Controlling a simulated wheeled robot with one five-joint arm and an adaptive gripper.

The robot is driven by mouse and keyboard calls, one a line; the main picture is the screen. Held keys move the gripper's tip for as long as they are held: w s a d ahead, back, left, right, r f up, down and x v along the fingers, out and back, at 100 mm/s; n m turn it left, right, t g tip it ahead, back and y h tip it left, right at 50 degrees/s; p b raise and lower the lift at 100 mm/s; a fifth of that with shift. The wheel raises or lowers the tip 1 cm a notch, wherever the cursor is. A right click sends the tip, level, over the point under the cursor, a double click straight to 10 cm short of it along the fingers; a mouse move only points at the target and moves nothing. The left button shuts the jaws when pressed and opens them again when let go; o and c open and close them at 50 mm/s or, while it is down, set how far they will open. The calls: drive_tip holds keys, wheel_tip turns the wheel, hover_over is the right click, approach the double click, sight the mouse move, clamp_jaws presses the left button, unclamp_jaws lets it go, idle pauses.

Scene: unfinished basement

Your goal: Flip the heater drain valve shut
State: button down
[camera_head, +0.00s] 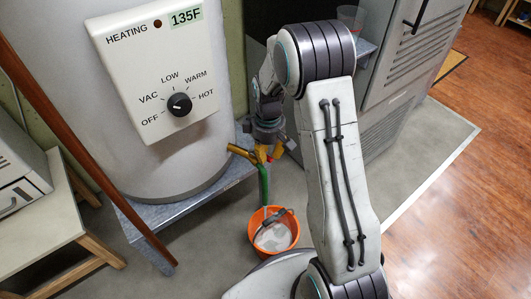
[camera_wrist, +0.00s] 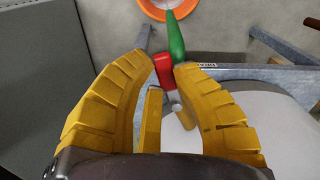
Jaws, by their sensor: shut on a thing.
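The white heater tank (camera_head: 170,75) stands at the left of the head view on a grey metal stand. My gripper (camera_head: 262,158), with yellow fingers, is low beside the tank's right side. In the wrist view my gripper (camera_wrist: 164,68) is closed around a red piece, which looks like the drain valve's handle (camera_wrist: 163,72). A pale fitting (camera_wrist: 174,106) shows behind it. A green hose (camera_wrist: 176,38) meets the valve beside the red handle; in the head view the hose (camera_head: 264,188) hangs into an orange bucket (camera_head: 285,243).
A brown pole (camera_head: 85,150) leans across the left. The stand (camera_head: 190,208) edges close under the tank. A grey cabinet (camera_head: 400,70) stands behind my arm. Wooden floor at right is clear.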

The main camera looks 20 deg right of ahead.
drive_tip(key=w+d+n+p, duration=0.1)
drive_tip(key=w+n+p, duration=0.4)
drive_tip(key=n, duration=1)
drive_tip(key=shift+w+d+f, duration=0.25)
drive_tip(key=shift+w+d, duration=0.1)
drive_tip(key=shift+w, duration=0.45)
drive_tip(key=c, duration=0.9)
unclamp_jaws()
drive_tip(key=shift+w+r, duration=0.1)
drive_tip(key=shift+w, duration=0.1)
drive_tip(key=shift+c, duration=0.2)
drive_tip(key=shift+r, duration=0.15)
wheel_tip(320, 180, up, 12)
